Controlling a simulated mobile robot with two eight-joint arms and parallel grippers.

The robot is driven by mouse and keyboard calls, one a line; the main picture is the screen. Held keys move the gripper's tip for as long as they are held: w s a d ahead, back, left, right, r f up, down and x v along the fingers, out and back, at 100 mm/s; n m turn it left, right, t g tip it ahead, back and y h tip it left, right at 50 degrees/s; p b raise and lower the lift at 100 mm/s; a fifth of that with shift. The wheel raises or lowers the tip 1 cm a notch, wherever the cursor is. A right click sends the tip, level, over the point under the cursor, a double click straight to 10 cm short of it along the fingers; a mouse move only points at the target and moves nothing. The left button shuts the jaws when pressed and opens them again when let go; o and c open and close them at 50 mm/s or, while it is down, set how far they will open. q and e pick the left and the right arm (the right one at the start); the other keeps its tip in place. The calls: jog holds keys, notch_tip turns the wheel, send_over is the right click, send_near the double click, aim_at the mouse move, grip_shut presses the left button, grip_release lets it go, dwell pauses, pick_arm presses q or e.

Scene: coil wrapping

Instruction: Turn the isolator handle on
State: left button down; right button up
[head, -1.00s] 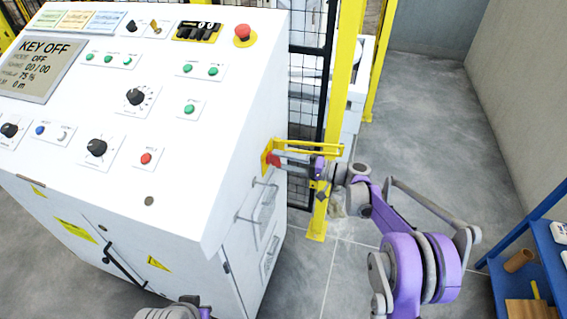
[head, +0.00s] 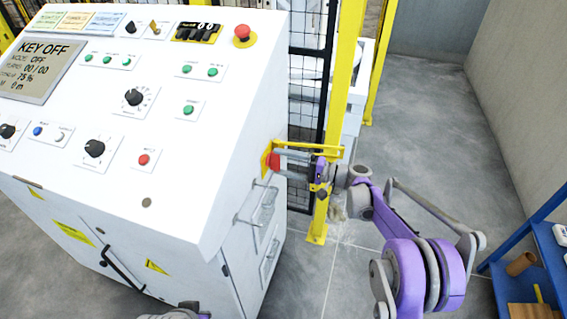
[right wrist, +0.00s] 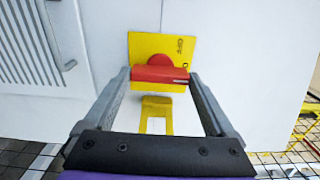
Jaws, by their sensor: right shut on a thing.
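The red isolator handle (head: 273,163) sits on a yellow plate (right wrist: 147,45) on the right side of the white control cabinet (head: 215,190). My right gripper (head: 280,164) reaches it from the right. In the right wrist view the two fingers (right wrist: 158,76) are shut on the handle's red bar (right wrist: 158,74), one at each end. The bar lies level across that picture. Sideways lettering that looks like "OFF" shows on the plate. The cabinet display (head: 45,70) reads "KEY OFF".
A yellow bracket (head: 312,148) sticks out by the handle, close to my right gripper. A yellow post (head: 340,110) and black mesh fence (head: 308,80) stand behind. A blue shelf (head: 545,255) is at the right. Grey floor (head: 425,95) is clear beyond my right arm.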

jog(key=o, duration=1.1)
jog(key=shift+c, duration=0.2)
jog(key=v, duration=1.1)
jog(key=shift+a, duration=0.1)
